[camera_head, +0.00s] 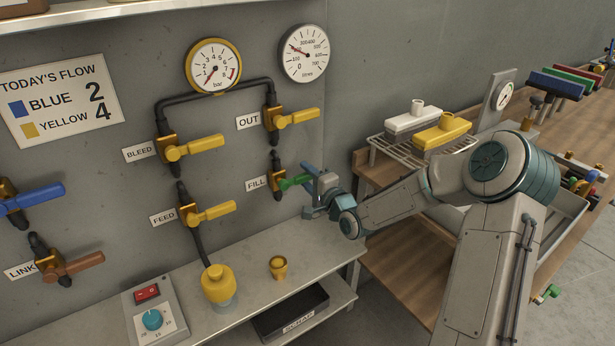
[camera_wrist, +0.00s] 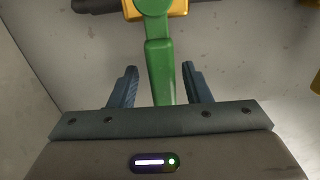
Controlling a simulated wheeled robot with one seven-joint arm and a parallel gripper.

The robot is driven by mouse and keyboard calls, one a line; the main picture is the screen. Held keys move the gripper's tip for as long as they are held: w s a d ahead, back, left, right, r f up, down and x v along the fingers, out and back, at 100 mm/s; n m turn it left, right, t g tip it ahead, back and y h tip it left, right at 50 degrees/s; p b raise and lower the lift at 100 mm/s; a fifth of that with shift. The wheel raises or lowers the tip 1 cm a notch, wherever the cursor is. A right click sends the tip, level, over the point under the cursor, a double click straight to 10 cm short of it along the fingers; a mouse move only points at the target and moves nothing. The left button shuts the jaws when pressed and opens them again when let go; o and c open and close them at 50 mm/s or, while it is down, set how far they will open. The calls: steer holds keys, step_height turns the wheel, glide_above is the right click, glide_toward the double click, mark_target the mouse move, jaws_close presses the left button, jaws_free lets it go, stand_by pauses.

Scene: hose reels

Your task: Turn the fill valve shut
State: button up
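The fill valve (camera_head: 278,184) has a brass body on the grey wall panel, right of the FILL label (camera_head: 256,183). Its green lever (camera_head: 294,181) sticks out to the right, toward my gripper (camera_head: 311,189). In the wrist view the green lever (camera_wrist: 160,75) runs from the brass body (camera_wrist: 178,8) down between the two fingers of my gripper (camera_wrist: 160,78). The fingers are open, with a visible gap on each side of the lever. The lever's end is hidden behind the gripper body.
The OUT valve (camera_head: 277,118) with a yellow lever is above, and the yellow-levered FEED valve (camera_head: 190,215) is to the left. A wire rack (camera_head: 395,152) is to the right.

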steer(key=v, duration=1.3)
steer(key=shift+s+d, duration=0.25)
steer(key=shift+s, duration=0.1)
